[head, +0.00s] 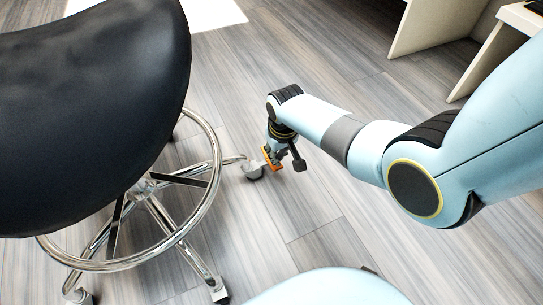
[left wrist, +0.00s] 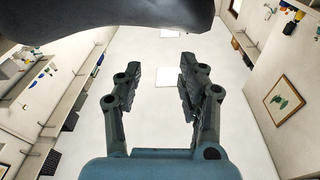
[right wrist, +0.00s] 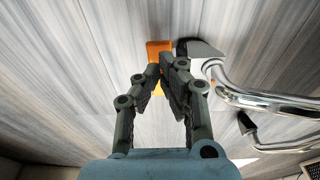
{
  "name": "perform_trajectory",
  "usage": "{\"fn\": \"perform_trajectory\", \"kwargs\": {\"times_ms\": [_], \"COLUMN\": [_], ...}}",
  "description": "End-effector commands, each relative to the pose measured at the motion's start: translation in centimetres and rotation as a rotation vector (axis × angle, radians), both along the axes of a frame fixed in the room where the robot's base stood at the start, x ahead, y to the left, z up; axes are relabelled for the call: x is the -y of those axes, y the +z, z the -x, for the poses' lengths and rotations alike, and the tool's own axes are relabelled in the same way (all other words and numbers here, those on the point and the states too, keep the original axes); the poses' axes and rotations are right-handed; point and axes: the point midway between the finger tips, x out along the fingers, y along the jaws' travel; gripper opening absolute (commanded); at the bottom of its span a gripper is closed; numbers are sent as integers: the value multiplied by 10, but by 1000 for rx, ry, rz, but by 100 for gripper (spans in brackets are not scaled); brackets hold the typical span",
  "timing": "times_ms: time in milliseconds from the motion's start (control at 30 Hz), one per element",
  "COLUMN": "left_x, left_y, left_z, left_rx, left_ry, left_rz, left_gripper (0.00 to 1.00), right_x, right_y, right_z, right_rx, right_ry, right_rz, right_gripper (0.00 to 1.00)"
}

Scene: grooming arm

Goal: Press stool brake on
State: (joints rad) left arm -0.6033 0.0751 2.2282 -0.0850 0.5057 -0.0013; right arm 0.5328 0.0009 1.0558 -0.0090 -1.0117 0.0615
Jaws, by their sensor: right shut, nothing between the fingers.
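The stool (head: 90,100) has a black padded seat, a chrome foot ring and chrome legs on casters. An orange brake tab (head: 266,156) shows by the caster (head: 253,171) at the right leg. In the right wrist view the orange tab (right wrist: 157,48) lies just beyond my fingertips, beside the dark caster (right wrist: 198,48). My right gripper (head: 276,160) is low at this caster, shut and empty. In its own view the fingertips (right wrist: 166,68) overlap the tab; I cannot tell whether they touch it. My left gripper (left wrist: 163,72) is open and empty, seen only in its wrist view.
The grey plank floor (head: 320,235) is clear right of the stool. Pale furniture (head: 430,28) stands at the back right. Other casters (head: 219,292) show at the front. A dark padded shape (left wrist: 110,12) crosses the top of the left wrist view.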

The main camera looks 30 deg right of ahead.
Motion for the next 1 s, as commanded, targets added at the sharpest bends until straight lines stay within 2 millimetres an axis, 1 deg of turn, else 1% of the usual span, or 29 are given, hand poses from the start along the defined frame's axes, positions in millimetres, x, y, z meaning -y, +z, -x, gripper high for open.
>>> {"fn": "perform_trajectory", "kwargs": {"times_ms": [567,1000], "left_x": [-5,-8], "left_y": [-42,-73], "left_z": [18,37], "left_rx": [-179,-315], "left_ry": [21,37], "left_rz": [1,0], "left_gripper": [40,40], "right_x": [0,0], "right_y": [7,12], "right_z": [2,3], "right_rx": [0,0], "right_ry": [0,0], "right_rz": [0,0], "right_gripper": [0,0]}}
